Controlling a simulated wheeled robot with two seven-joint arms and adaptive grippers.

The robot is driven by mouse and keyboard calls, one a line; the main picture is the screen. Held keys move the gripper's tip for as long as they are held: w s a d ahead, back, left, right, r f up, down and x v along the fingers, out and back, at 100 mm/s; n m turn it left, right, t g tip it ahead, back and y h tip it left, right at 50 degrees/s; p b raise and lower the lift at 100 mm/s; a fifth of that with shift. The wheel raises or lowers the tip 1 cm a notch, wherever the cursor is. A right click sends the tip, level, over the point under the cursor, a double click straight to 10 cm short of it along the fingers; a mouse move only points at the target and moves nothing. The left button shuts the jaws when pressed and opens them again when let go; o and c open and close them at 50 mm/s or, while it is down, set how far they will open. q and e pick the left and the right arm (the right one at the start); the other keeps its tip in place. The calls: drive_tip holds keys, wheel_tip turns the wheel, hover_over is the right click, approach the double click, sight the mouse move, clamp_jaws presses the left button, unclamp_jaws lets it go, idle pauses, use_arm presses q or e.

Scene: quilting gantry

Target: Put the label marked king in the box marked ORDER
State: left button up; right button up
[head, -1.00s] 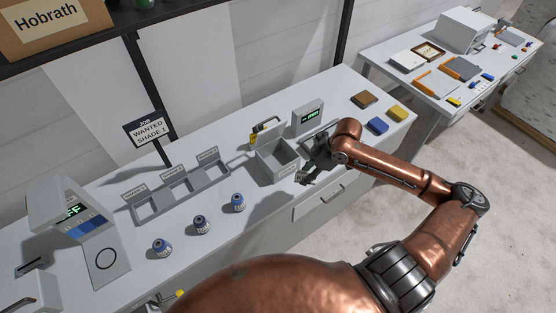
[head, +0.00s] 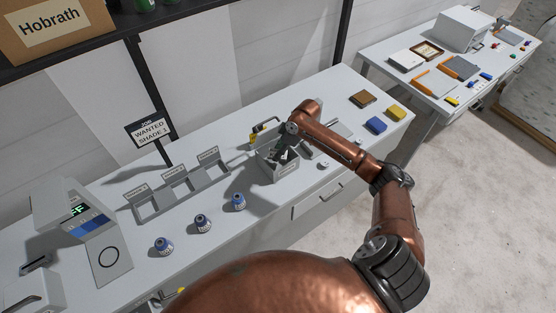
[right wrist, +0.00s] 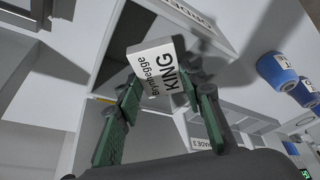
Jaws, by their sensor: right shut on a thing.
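The label marked KING (right wrist: 160,72) is a small white piece with black print, held between the green-padded fingers of my right gripper (right wrist: 168,92). In the head view my right gripper (head: 284,153) points down at the opening of the grey box (head: 283,175) at the middle of the bench. The lettering ORDER shows on the box's rim in the right wrist view (right wrist: 203,18). The label appears over the box opening; its height there is hard to tell. In the head view the label is hardly visible behind the gripper. My left gripper is not in view.
Several blue-topped jars (head: 202,223) stand in front of a grey tray with shade slots (head: 180,188). A yellow-ended tool (head: 262,127) lies behind the box. Brown, blue and yellow blocks (head: 376,125) sit to the right. A second table (head: 440,85) stands beyond.

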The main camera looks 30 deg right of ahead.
sight(275, 164)
wheel_tip(275, 164, down, 6)
drive_tip(key=shift+r, duration=0.1)
drive_tip(key=shift+w+f+p, duration=0.2)
drive_tip(key=shift+f+p, duration=0.2)
drive_tip(key=shift+f, duration=0.2)
drive_tip(key=o, duration=0.9)
drive_tip(key=shift+o, duration=0.3)
drive_tip(key=v, duration=1.2)
drive_tip(key=shift+b, duration=0.35)
